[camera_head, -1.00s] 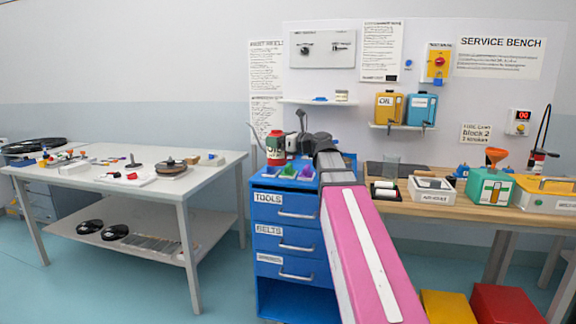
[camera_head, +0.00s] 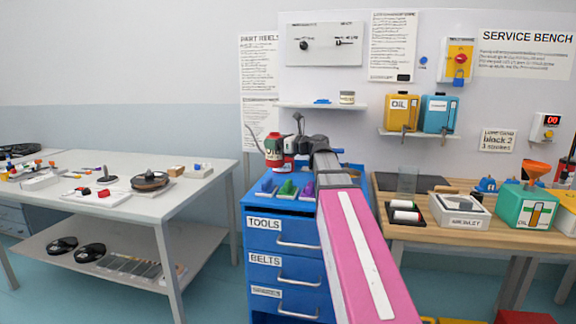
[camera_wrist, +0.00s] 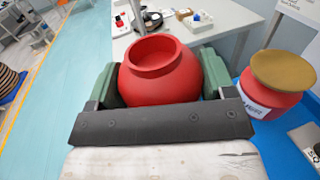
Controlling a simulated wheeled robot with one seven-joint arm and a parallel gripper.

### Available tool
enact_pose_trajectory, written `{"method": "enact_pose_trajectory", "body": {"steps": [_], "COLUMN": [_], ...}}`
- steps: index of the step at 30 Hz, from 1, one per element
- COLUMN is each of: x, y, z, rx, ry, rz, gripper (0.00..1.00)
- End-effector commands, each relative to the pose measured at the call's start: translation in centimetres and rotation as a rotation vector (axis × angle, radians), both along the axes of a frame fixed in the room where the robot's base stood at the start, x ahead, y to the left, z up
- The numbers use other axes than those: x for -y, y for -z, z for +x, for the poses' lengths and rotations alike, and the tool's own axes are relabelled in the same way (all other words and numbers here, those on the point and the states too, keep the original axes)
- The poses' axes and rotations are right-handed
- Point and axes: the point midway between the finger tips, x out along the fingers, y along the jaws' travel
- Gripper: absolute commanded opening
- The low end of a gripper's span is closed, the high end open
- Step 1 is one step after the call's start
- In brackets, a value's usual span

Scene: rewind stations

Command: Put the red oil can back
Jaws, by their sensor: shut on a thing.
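My gripper (camera_wrist: 158,77) is shut on a round red can (camera_wrist: 160,88), which I take for the red oil can. It sits upright between the two green fingers, and its round rim faces up. In the head view red (camera_head: 280,162) shows beside the end of my arm, above the blue drawer cart (camera_head: 262,225). A thin spout sticks out to its left. In the wrist view a second red container (camera_wrist: 262,95) with a tan lid and white label stands to the right, on the blue surface. I cannot tell whether my can touches the cart top.
The cart top holds blue, green and purple pieces (camera_head: 287,188). A grey-white table (camera_head: 185,205) with reels and small parts is at left. The service bench (camera_head: 470,227) at right is crowded. A wall shelf (camera_head: 415,134) holds yellow and blue canisters. Floor between table and cart is clear.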

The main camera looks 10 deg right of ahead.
Motion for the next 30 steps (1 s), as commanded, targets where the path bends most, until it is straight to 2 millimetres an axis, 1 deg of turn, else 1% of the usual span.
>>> {"method": "enact_pose_trajectory", "body": {"steps": [1, 6, 9, 12, 19, 27, 30], "x": [1.0, 3.5, 4.7, 5.5, 5.9, 5.9, 5.8], "y": [0.6, 2.6, 3.6, 4.2, 5.1, 8.3, 8.6], "z": [1.0, 3.2, 4.2, 4.8, 5.0, 4.9, 4.9], "rx": [-0.002, -0.002, -0.002, 0.000, 0.000, -0.001, 0.001], "ry": [0.003, 0.002, 0.002, 0.000, 0.000, 0.000, 0.000], "rz": [0.002, 0.001, 0.001, 0.001, 0.001, 0.002, 0.002], "gripper": [0.39, 0.39, 0.39, 0.39, 0.39, 0.39, 0.39]}}
